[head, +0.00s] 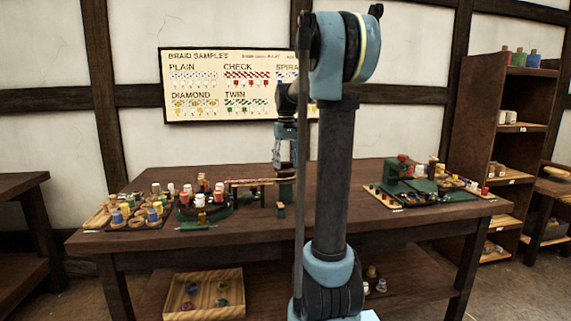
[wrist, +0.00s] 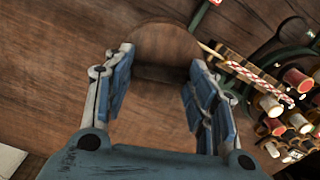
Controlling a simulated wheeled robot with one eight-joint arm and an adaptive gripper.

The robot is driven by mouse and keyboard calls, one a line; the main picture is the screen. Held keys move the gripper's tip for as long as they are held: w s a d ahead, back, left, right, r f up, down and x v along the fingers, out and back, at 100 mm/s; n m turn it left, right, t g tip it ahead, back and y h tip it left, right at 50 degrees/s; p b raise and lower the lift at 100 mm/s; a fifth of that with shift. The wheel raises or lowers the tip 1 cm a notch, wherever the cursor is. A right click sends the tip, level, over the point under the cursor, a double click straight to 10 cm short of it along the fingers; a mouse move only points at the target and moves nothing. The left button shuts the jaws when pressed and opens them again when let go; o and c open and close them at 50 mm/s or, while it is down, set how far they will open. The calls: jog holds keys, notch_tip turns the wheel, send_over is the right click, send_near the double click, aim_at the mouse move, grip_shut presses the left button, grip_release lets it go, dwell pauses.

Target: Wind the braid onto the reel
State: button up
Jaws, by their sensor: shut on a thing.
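A red-and-white braid (wrist: 245,76) lies straight along a narrow wooden strip at the right of the wrist view. In the head view the braid (head: 255,182) runs right from a round green stand (head: 203,210) with several colored bobbins. My gripper (wrist: 160,88) has its two blue fingers on either side of a round brown wooden piece (wrist: 165,48), which looks like the reel; I cannot tell for certain. In the head view my gripper (head: 285,167) is beyond my arm, over the table's middle, and its fingertips are not clear.
The wooden table (head: 330,212) holds several bobbins and rings at left and a green device (head: 405,185) on a board at right. A wooden tray (head: 204,293) sits on the lower shelf. A braid samples chart (head: 235,85) hangs behind. Clear tabletop lies in front.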

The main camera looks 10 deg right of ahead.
jog(key=n, duration=0.4)
jog(key=shift+n, duration=0.3)
jog(key=n, duration=0.4)
jog(key=shift+d+n, duration=0.1)
jog(key=shift+n, duration=0.2)
jog(key=o, duration=1)
jog(key=shift+o, duration=0.2)
jog(key=shift+r, duration=0.1)
notch_tip(320, 180, up, 12)
